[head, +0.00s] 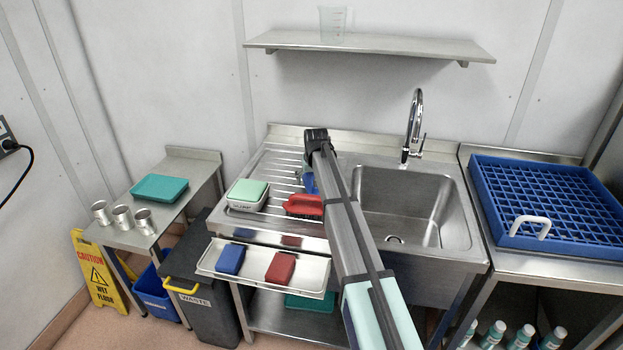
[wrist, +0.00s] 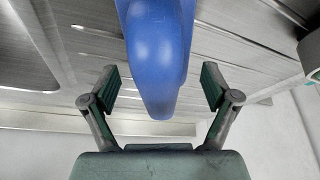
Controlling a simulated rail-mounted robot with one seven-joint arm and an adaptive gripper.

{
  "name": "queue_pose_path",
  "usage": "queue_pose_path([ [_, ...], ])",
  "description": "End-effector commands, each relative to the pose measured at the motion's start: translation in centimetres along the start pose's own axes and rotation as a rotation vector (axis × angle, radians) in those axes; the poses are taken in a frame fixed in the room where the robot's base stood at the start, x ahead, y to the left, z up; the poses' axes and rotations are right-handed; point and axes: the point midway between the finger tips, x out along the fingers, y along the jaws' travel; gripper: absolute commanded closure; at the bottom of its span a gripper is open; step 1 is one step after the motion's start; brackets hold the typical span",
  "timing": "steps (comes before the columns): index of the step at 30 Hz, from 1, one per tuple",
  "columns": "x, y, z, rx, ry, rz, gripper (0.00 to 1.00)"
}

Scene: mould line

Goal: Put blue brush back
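The blue brush (head: 310,184) lies on the ribbed drainboard left of the sink bowl, partly hidden behind my arm. In the wrist view the rounded blue end of the brush (wrist: 158,60) reaches in between my fingers. My gripper (wrist: 160,82) is open, with one finger on each side of the blue end and a visible gap on both sides. In the head view my gripper is over the drainboard and mostly hidden by my arm. In the tray at the sink's front lie a blue block (head: 231,258) and a red block (head: 281,267).
A red brush (head: 303,206) lies close in front of the blue one. A white tub with a green top (head: 247,194) stands to its left. The metal tray (head: 255,274) juts from the sink front. The tap (head: 413,125) and sink bowl (head: 425,205) are to the right.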

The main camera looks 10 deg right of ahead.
Motion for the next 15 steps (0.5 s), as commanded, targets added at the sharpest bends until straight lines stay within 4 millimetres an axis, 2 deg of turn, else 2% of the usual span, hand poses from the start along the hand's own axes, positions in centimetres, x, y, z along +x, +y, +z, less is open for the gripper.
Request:
queue_pose_path([
  [9,-0.3,0.0,0.0,0.000,0.001,0.000,0.13],
  [15,-2.5,0.0,0.1,0.000,0.002,0.000,0.13],
])
